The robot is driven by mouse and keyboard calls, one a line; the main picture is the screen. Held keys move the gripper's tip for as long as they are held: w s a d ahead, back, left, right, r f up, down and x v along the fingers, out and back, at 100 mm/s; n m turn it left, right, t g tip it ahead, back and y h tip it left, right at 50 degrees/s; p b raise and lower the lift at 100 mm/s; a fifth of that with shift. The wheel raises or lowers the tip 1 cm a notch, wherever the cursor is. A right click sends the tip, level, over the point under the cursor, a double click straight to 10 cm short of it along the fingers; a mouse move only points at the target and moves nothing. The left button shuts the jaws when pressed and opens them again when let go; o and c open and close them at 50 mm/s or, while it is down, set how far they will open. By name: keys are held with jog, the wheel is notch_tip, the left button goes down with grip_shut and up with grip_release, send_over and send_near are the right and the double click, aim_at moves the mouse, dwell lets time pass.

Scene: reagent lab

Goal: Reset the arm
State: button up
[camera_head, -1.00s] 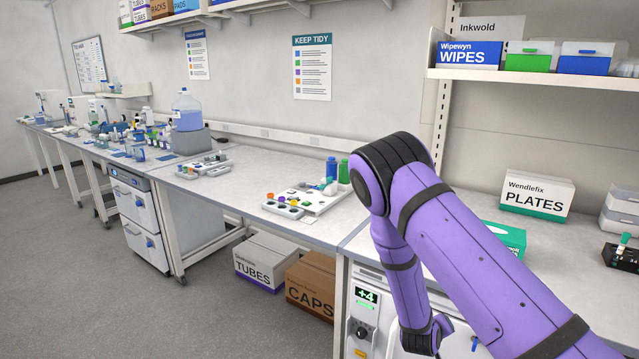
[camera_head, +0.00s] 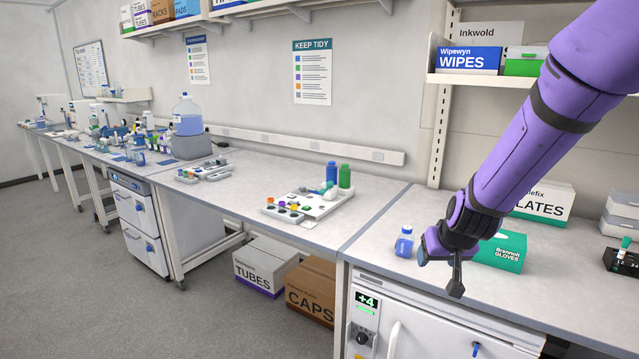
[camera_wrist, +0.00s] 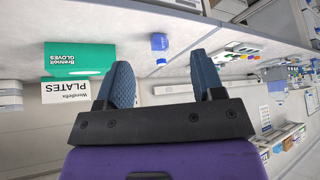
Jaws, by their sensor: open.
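My purple arm reaches down from the upper right in the head view. My gripper (camera_head: 441,270) is at its lower end, over the front part of the near right bench (camera_head: 385,262). In the wrist view my gripper (camera_wrist: 162,72) shows two blue ridged fingers standing wide apart, with nothing between them. A small blue bottle (camera_head: 404,242) stands on the bench just left of my gripper in the head view. The bottle also shows in the wrist view (camera_wrist: 159,42), beyond the fingers and apart from them.
A green glove box (camera_head: 508,252) stands close to the right of my gripper. Behind it is a plates box (camera_head: 548,205), partly hidden by my arm. A black rack (camera_head: 622,259) stands at the far right. A wipes box (camera_head: 468,57) sits on the shelf above.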

jog(key=s+d+r, duration=0.1)
jog(key=s+r, duration=0.5)
jog(key=s, duration=0.3)
jog(key=s+d+r, duration=0.2)
jog(key=s+r, duration=0.5)
jog(key=s, duration=0.3)
jog(key=s+d+r+g, duration=0.1)
jog(key=s+r, duration=0.5)
jog(key=s, duration=0.4)
jog(key=shift+d+r, duration=0.25)
jog(key=shift+d, duration=0.05)
